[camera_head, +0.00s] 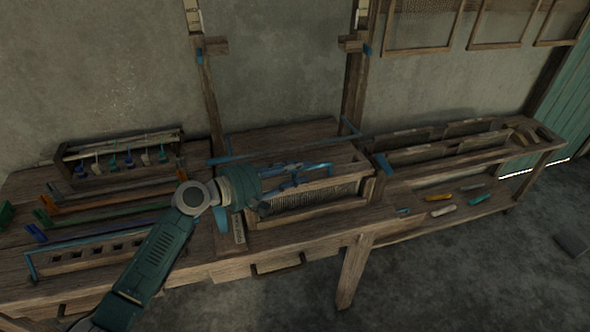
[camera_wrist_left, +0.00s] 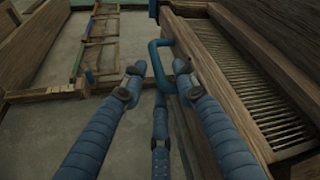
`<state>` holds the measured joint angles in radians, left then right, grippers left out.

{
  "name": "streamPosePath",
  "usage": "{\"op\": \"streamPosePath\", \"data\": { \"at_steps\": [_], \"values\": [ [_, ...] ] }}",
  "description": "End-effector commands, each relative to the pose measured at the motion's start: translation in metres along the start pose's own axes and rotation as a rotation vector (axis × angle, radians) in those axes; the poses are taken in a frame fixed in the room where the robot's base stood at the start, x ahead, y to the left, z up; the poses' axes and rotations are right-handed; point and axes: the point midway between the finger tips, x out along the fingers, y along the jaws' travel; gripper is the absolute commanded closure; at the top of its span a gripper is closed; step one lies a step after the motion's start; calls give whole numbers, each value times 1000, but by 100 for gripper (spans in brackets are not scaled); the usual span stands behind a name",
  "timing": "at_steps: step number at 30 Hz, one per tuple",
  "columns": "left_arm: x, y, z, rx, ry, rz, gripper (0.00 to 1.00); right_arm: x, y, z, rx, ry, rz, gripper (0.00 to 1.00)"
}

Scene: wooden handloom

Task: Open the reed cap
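The reed (camera_head: 318,195) sits in a wooden frame at the middle of the loom table, a row of fine upright teeth. A wooden bar that looks like the reed cap (camera_head: 342,181) runs along its top. In the left wrist view, the reed teeth (camera_wrist_left: 250,90) show at the right, beside a wooden board (camera_wrist_left: 188,28). A blue U-shaped handle (camera_wrist_left: 153,58) stands out from that board. My left gripper (camera_head: 297,174) is over the reed frame, its fingers (camera_wrist_left: 159,76) spread around the handle; I cannot tell whether they touch it. My right gripper is out of view.
A rack with small hooks (camera_head: 120,158) and several coloured bars lie on the left. A slatted wooden tray (camera_head: 450,145) stands on the right, above a shelf with coloured tools (camera_head: 441,197). Upright posts (camera_head: 354,90) rise behind the reed. A drawer handle (camera_head: 278,266) is on the front.

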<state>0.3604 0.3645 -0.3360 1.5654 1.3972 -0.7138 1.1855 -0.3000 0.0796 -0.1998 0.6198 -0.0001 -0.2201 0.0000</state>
Motion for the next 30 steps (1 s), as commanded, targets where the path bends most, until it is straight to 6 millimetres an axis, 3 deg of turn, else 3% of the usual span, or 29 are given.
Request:
{"op": "streamPosePath", "data": {
  "at_steps": [1, 5, 6, 30],
  "values": [
    [0, 0, 0, 0, 0, 0, 73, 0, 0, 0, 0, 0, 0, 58],
    [0, 0, 0, 0, 0, 0, 98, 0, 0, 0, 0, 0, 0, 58],
    [0, 0, 0, 0, 0, -1, 100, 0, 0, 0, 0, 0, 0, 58],
    [0, 8, 0, -61, 0, -27, 100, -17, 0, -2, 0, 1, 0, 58]
  ]
}}
